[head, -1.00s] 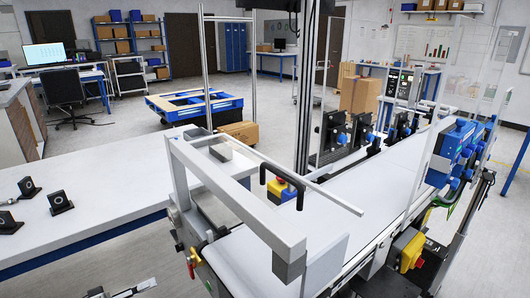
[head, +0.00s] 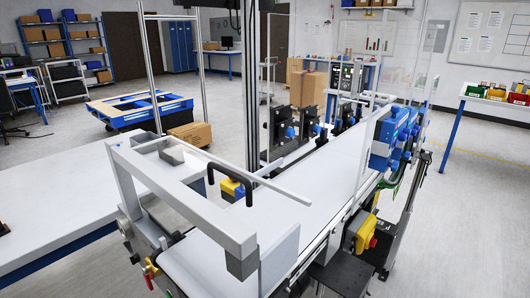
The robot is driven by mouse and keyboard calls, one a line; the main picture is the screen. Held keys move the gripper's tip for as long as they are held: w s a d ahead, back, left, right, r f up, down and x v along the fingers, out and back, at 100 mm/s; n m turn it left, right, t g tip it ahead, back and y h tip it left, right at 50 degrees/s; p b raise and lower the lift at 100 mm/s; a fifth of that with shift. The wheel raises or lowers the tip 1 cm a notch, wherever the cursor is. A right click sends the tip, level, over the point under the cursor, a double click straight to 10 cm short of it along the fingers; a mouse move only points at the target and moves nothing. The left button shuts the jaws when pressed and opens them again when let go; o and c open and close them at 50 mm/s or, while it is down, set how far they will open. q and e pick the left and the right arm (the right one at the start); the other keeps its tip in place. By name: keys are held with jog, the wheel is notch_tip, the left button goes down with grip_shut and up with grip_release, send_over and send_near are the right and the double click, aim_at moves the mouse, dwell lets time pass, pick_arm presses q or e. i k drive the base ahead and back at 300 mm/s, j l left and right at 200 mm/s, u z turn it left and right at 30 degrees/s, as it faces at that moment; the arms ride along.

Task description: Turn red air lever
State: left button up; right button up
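A small red lever (head: 148,271) sits low on the near left end of the belt conveyor (head: 270,205), in the lower left of the head view. It is beside a small brass-yellow fitting. It is too small to tell its exact angle. Neither of my grippers shows in the head view now, so I cannot see them relative to the lever.
A grey frame (head: 180,190) with a black handle (head: 232,183) spans the conveyor's near end. A yellow box with a red button (head: 373,242) is on the right side. A white table (head: 50,205) stands left. Open floor lies at the right.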

aim_at(146, 273)
jog(key=i+j+z, duration=0.15)
jog(key=j+z, duration=0.3)
jog(key=j, duration=0.55)
jog(key=j+z, duration=0.45)
jog(key=j, duration=0.55)
jog(key=k+j+z, duration=0.1)
jog(key=j+z, duration=0.35)
jog(key=j, duration=0.55)
